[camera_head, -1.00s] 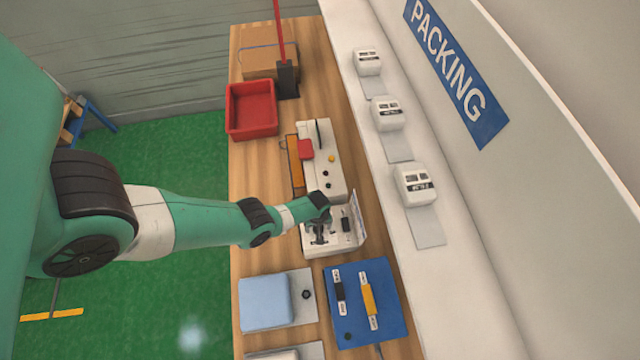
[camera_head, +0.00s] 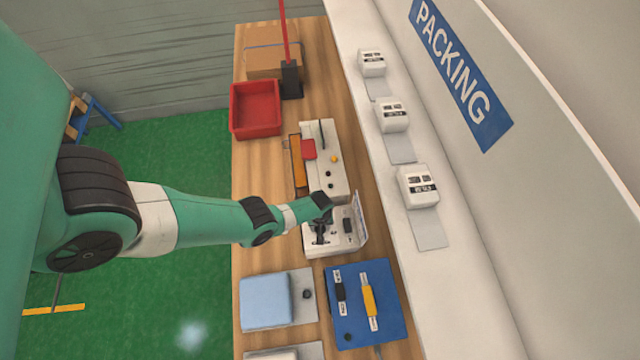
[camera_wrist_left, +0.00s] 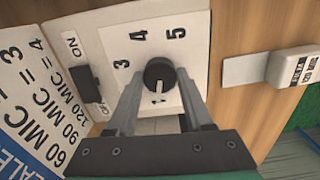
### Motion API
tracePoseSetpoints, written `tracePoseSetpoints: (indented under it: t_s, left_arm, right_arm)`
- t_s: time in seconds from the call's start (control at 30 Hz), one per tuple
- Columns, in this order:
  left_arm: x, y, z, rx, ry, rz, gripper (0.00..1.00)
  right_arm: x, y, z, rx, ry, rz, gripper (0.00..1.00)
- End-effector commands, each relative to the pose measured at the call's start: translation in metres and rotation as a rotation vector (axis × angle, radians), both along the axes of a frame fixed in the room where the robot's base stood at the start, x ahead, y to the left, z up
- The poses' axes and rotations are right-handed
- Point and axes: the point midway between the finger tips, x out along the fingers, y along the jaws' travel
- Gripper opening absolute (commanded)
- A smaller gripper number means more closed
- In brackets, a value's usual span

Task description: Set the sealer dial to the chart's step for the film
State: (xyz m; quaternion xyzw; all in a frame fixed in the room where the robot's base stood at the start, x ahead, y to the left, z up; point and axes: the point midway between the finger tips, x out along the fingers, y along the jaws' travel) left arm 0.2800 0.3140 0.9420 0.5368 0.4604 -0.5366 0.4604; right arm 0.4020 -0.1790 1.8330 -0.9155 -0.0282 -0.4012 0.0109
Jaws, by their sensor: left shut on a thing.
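The sealer's control box (camera_head: 318,243) stands mid-bench in the head view. In the left wrist view its black dial (camera_wrist_left: 160,74) sits on a white plate (camera_wrist_left: 185,55) with 3, 4 and 5 visible; a pale mark on the knob points toward the gripper, away from those numbers. My left gripper (camera_wrist_left: 163,95) is shut on the dial, a finger either side. A white labelled block (camera_wrist_left: 296,67) at right seems to read 120 MIC. My right gripper is out of view.
An ON/OFF switch (camera_wrist_left: 86,84) is beside the dial. The sealer (camera_head: 325,160) stands behind the box, the red bin (camera_head: 255,109) farther back. A blue mat (camera_head: 385,325) and light-blue pad (camera_head: 266,302) lie nearer. White labelled units (camera_head: 417,187) line the ledge.

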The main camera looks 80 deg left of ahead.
Motion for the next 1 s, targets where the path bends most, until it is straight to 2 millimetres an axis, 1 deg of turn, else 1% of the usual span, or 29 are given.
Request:
tracePoseSetpoints:
  t_s: [0.27, 1.0]
  left_arm:
    - [-0.0001, -0.0001, 0.0000, 0.000, 0.000, -0.174, 0.00]
    - [-0.0001, -0.0002, 0.0000, -0.001, 0.000, -0.870, 0.00]
  right_arm:
    - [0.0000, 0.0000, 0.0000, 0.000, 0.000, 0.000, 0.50]
    - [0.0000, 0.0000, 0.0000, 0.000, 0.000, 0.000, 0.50]
